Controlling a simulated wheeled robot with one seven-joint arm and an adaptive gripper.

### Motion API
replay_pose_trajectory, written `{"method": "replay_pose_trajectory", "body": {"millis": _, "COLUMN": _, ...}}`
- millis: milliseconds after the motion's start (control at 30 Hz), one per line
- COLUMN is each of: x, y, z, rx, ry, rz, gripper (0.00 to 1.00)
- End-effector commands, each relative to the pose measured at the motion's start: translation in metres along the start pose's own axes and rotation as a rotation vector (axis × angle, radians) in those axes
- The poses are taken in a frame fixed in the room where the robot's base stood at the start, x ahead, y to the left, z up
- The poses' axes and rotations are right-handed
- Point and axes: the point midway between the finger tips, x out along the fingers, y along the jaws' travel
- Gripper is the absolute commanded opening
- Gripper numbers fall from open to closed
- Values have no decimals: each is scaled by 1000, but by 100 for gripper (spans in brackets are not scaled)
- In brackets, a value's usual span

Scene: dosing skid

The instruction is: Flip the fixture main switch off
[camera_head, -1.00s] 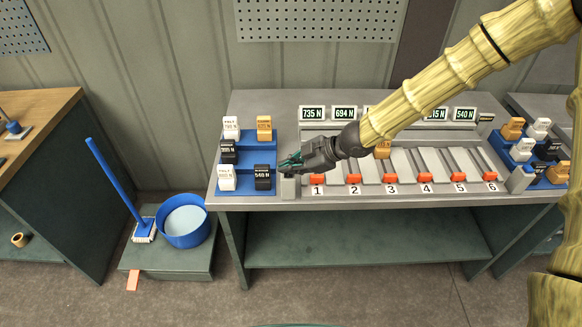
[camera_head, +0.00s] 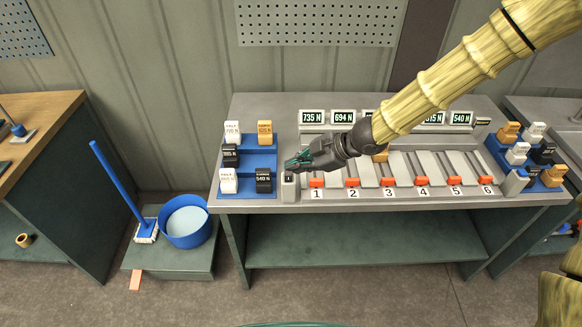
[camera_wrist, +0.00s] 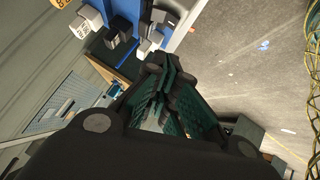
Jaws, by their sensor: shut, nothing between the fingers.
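A small grey box (camera_head: 289,188) with a dark mark on its top stands at the front left of the grey bench fixture, just left of the slot numbered 1. It looks like the main switch; its lever position is too small to tell. My gripper (camera_head: 291,164) is shut and empty, pointing left, just behind and above this box in the head view. I cannot tell whether it touches the box. In the wrist view the shut fingers (camera_wrist: 158,70) point toward the bench edge, with pale and grey blocks just beyond.
A blue rack (camera_head: 248,160) with labelled weights stands left of the box. Several slots with orange tabs (camera_head: 353,182) run to the right, below display readouts (camera_head: 344,116). Another blue rack with blocks (camera_head: 516,150) is at the right. A blue bucket (camera_head: 187,220) stands on a low platform.

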Motion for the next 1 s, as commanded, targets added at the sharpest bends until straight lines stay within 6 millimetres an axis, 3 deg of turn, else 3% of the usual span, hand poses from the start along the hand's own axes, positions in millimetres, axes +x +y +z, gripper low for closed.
{"method": "replay_pose_trajectory", "body": {"millis": 200, "x": -32, "y": 0, "z": 0, "rx": -3, "ry": -2, "rz": 3, "gripper": 0}}
{"method": "replay_pose_trajectory", "body": {"millis": 500, "x": -62, "y": -2, "z": 0, "rx": -2, "ry": -1, "rz": 1, "gripper": 0}}
{"method": "replay_pose_trajectory", "body": {"millis": 1000, "x": -72, "y": -3, "z": 0, "rx": 0, "ry": 1, "rz": 0, "gripper": 0}}
